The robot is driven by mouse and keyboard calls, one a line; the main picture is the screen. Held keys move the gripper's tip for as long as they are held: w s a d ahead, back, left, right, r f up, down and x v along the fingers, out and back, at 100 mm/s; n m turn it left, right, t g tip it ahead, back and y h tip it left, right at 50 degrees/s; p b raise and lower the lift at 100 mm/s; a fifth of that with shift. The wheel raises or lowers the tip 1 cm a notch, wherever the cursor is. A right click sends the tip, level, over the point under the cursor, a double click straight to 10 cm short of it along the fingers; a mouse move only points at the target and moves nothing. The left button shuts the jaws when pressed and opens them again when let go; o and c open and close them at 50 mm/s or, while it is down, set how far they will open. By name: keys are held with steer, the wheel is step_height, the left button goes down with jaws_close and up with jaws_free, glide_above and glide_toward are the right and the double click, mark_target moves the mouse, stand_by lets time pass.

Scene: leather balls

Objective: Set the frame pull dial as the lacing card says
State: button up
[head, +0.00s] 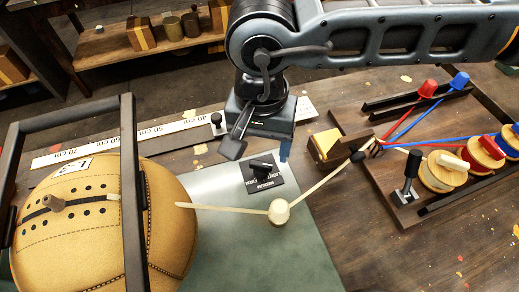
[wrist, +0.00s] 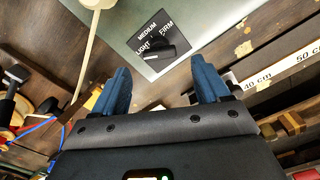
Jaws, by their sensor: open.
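The frame pull dial is a black plate (head: 264,175) with a black knob (head: 262,166) on the grey-green mat. In the wrist view the dial (wrist: 152,40) is marked LIGHT, MEDIUM and FIRM around its knob (wrist: 161,48); I cannot tell which word the knob points at. My gripper (head: 260,150) is above and behind the dial in the head view. In the wrist view my gripper (wrist: 163,85) is open and empty, its blue fingers wide apart, the dial beyond the tips. A small white card (head: 73,166) with dark marks lies on the tan ball; I cannot read it clearly.
The laced ball (head: 165,220) sits in a dark frame (head: 130,190) at left. A pale cord runs from it to a cream knob (head: 279,211). A ruler (head: 130,138) lies behind. Thread spools (head: 443,172) and a wooden block (head: 328,146) are at right.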

mark_target(261, 163)
steer(key=shift+f+p, duration=0.35)
steer(key=shift+f, duration=2)
steer(key=c, duration=1)
